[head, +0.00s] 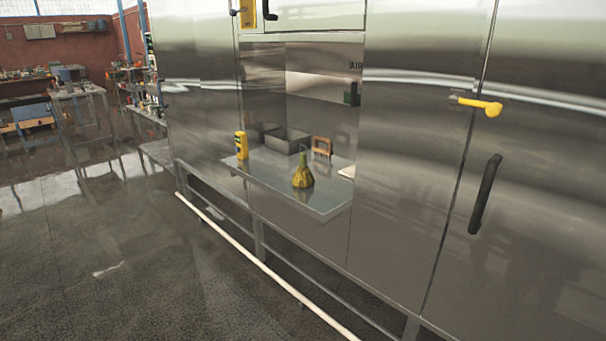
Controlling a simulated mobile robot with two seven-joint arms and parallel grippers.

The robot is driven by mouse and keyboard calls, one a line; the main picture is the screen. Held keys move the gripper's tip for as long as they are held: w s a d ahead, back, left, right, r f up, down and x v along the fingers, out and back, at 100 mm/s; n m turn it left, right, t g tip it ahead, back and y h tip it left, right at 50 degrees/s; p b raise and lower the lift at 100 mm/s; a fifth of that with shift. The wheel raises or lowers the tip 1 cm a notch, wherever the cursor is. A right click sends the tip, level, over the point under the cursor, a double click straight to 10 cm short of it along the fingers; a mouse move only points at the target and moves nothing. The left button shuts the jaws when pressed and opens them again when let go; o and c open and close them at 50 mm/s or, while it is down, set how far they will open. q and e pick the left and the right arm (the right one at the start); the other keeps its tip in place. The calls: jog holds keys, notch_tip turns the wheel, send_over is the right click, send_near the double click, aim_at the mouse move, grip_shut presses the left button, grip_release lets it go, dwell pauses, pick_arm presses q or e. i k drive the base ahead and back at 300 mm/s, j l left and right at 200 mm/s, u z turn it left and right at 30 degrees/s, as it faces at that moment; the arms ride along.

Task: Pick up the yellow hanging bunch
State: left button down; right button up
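A yellow bunch (303,178) with a green upright top sits on a metal shelf (270,169) that juts out from a recess in a large steel cabinet. It is near the shelf's front edge and looks upright. Whether it hangs from anything cannot be seen; it appears to rest on the shelf. Neither of my grippers shows in the head view.
A yellow device (241,145), a grey metal bin (287,141) and an orange-brown object (321,148) share the shelf. The steel cabinet has a yellow handle (476,104) and a black handle (485,194). A pale rail (265,266) runs low along its front. Floor at left is open.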

aim_at(303, 178)
jog(key=i+j+z, duration=0.1)
jog(key=i+j, duration=0.2)
jog(key=i+j+z, duration=0.15)
jog(key=i+j, duration=0.15)
jog(key=i+j+z, duration=0.1)
jog(key=i+j, duration=0.2)
jog(key=i+j+z, duration=0.1)
jog(key=i+j, duration=0.2)
jog(key=j, duration=0.2)
jog(key=i+j+z, duration=0.1)
jog(key=i+j, duration=0.15)
jog(key=j, duration=0.15)
jog(key=i+j+z, duration=0.15)
jog(key=j, duration=0.25)
jog(key=i+j+z, duration=0.1)
jog(key=i+j, duration=0.2)
jog(key=j, duration=0.2)
